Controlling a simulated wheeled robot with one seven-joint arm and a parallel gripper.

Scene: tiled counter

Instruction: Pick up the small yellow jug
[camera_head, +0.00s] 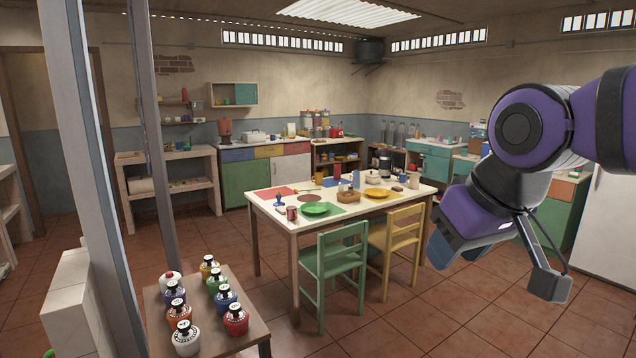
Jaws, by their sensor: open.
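A small, round, yellow jug-like container (208,267) with a dark top and a pale label stands at the back of a small wooden table (259,338) at the lower left. It is upright and partly hidden by the green container (215,281) in front of it. My gripper (497,266) hangs at the right side of the view, far to the right of the small table. Its two fingers are spread wide and nothing is between them.
Several similar containers, including a blue one (226,299) and a red one (236,320), crowd the small table. Grey posts (159,150) rise at the left. A dining table (408,197) with green (341,262) and yellow (396,243) chairs stands mid-room. Tiled floor (440,320) is clear at the front right.

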